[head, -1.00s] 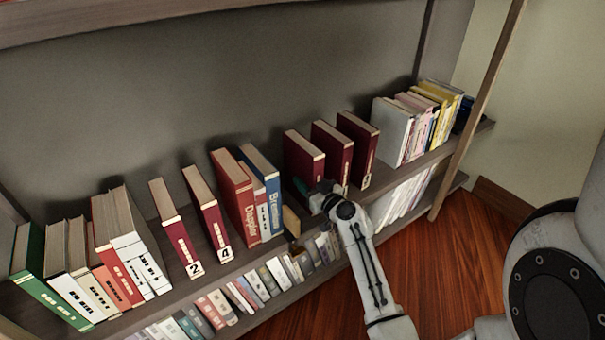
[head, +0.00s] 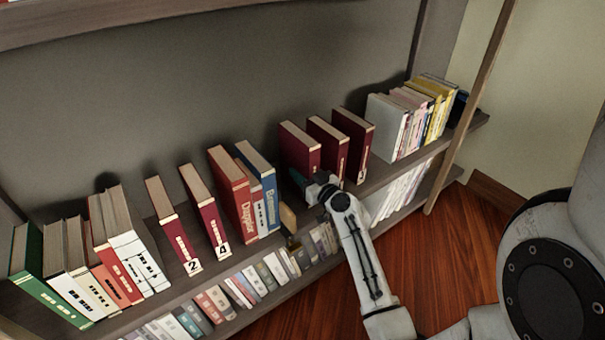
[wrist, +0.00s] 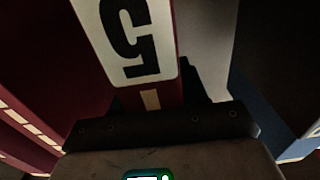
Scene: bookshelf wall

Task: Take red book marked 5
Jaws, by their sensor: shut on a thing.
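The red book marked 5 (wrist: 137,40) fills the middle of the wrist view, its number upside down there. In the head view it appears to be the leftmost red book (head: 300,143) of three at the right of the shelf, its lower spine hidden by my gripper. My gripper (head: 312,185) is at the lower front of this book and is shut on it. The gripper's dark front (wrist: 155,127) shows just below the label in the wrist view. The book stands upright; whether it is clear of the shelf board cannot be told.
Two more red books (head: 326,140) stand close to its right. A blue book (head: 259,170) stands to its left beyond a gap. Red books marked 2 (head: 172,225) and 4 (head: 204,205) stand farther left. A wooden post (head: 470,105) rises at the shelf's right end.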

